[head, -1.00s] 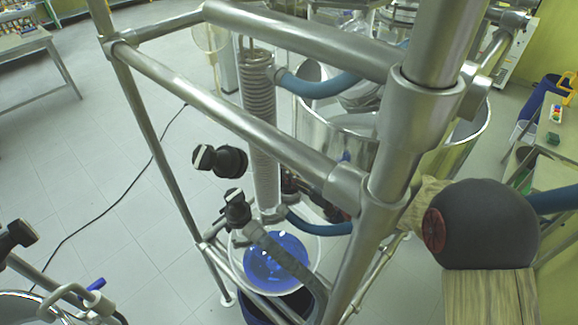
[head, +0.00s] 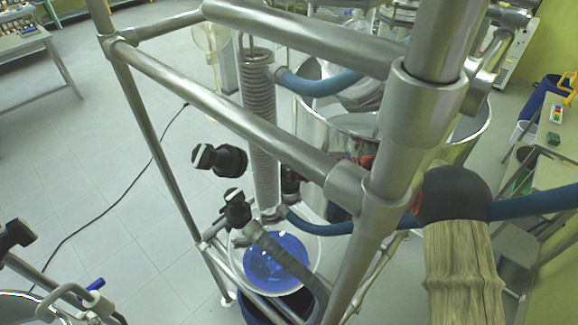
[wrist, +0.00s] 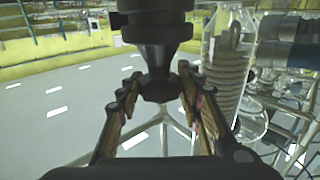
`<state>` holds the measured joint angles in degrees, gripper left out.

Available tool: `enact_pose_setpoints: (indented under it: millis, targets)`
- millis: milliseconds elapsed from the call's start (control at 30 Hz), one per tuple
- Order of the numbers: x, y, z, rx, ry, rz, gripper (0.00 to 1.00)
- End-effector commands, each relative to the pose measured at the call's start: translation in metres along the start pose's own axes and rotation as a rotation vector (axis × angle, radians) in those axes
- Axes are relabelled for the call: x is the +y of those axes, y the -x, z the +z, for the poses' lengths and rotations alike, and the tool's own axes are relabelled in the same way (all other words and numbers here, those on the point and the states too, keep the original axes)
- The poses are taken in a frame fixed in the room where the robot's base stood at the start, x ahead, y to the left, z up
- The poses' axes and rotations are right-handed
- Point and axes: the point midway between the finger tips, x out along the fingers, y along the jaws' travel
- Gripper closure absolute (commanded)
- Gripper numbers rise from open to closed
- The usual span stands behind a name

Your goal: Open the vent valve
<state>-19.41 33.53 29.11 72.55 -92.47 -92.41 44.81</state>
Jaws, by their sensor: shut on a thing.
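In the wrist view, my gripper (wrist: 160,88) has its two fingers on either side of a black valve part (wrist: 158,38), shut on its narrower lower end. This part is wide at the top and tapers down between the fingertips. I take it for the vent valve; its turned position cannot be told. In the head view, my gripper is largely hidden behind the steel frame. A dark part (head: 290,182) shows beside the condenser there; I cannot tell whether it is the held valve.
A steel frame (head: 235,112) crosses in front of the coiled glass condenser (head: 260,120). Two black fittings (head: 222,159) (head: 237,209) stand left of it. A vessel with blue liquid (head: 275,263) is below. Blue hoses (head: 320,84) run nearby.

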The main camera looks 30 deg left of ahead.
Motion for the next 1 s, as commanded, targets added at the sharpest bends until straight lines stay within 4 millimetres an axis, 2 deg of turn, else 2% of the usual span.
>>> enact_pose_setpoints:
  millis: [267,567,1000]
  targets:
    - [0.0001,-0.0003,-0.0009,0.001,0.001,0.001,0.5]
    - [-0.0004,-0.0004,-0.0012,0.001,0.0,0.011,0.5]
    - [-0.0022,-0.0018,-0.002,0.0,-0.001,0.417,0.5]
